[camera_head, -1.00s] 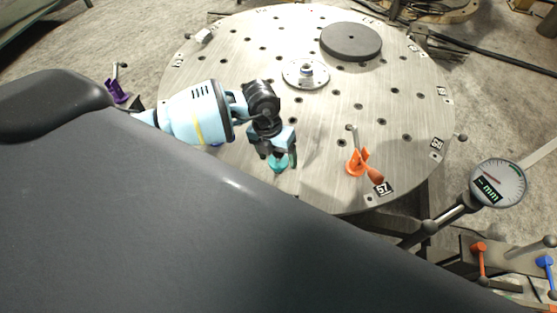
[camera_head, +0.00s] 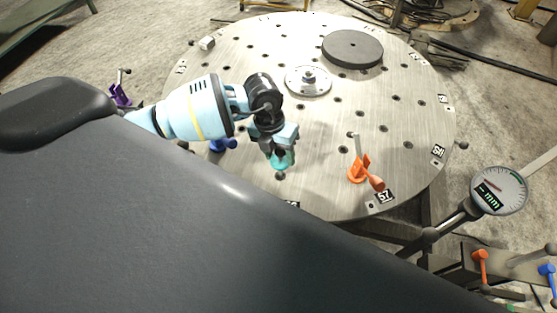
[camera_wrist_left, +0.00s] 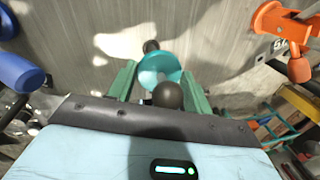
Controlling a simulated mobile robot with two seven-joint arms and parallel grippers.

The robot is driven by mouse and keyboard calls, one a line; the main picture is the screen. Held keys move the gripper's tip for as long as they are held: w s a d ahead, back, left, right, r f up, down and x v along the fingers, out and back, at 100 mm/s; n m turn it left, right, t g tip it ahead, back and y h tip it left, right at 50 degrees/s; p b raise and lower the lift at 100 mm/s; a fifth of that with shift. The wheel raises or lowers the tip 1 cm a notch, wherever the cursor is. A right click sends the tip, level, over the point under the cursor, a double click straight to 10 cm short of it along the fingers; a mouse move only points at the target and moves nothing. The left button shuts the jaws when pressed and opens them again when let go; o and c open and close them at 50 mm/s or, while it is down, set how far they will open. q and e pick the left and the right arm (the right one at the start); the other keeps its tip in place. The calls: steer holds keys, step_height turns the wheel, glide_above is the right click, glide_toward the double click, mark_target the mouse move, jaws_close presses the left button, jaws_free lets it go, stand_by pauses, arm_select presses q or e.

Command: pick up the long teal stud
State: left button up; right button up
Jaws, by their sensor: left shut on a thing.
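The teal stud (camera_head: 281,160) is at the front of the round metal table, below my left gripper (camera_head: 274,148). In the left wrist view its teal flange (camera_wrist_left: 158,70) shows between the two green fingers of my left gripper (camera_wrist_left: 160,92). A dark ball end (camera_wrist_left: 167,95) of it sits between the fingers, near the palm. The left gripper is shut on the stud. I cannot tell whether the stud still touches the table. My right gripper is not in view.
The round table (camera_head: 410,110) has many holes. An orange clamp (camera_head: 360,170) stands right of the gripper, a blue one (camera_head: 222,145) left of it. A dark disc (camera_head: 352,48) and a metal hub (camera_head: 308,80) lie farther back. A dial gauge (camera_head: 499,190) stands at the right.

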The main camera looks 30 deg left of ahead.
arm_select(q)
step_height(320, 180, up, 6)
steer(key=shift+r, duration=0.25)
stand_by(0.4)
steer(key=shift+r+p, duration=0.45)
steer(key=shift+r, duration=0.05)
steer(key=shift+f, duration=0.1)
